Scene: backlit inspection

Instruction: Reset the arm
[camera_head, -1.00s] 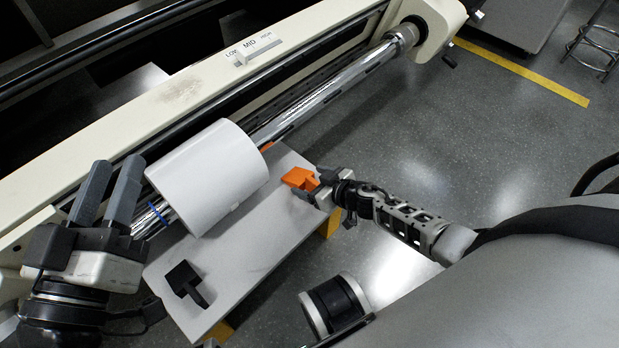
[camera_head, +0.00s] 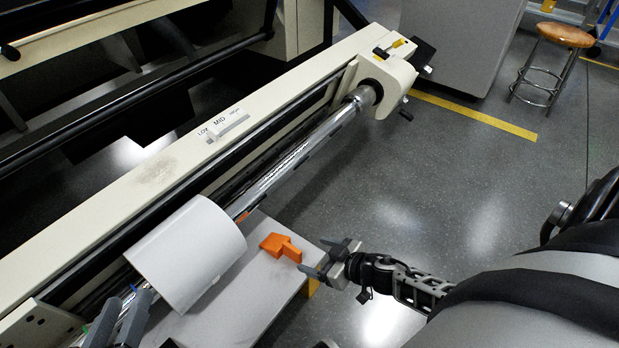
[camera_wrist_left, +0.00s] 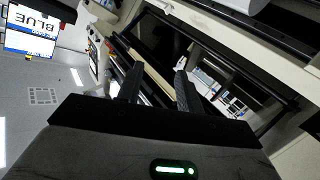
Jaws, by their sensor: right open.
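My right gripper (camera_head: 322,258) is open and empty, with its two fingers pointing left toward an orange block (camera_head: 280,247). The block lies on a light grey board (camera_head: 238,300), a short gap from the fingertips. My left gripper (camera_head: 124,302) shows only its grey fingers at the lower left of the head view, beside the metal shaft. The rest of it is cut off by the frame. In the left wrist view its two dark fingers (camera_wrist_left: 158,72) stand apart with nothing between them.
A white roll (camera_head: 187,253) sits around the shiny shaft (camera_head: 305,147) along the cream machine frame (camera_head: 150,170), which carries a LOW/MID label slider (camera_head: 228,122). Open floor lies right of it. A stool (camera_head: 552,60) stands far back right.

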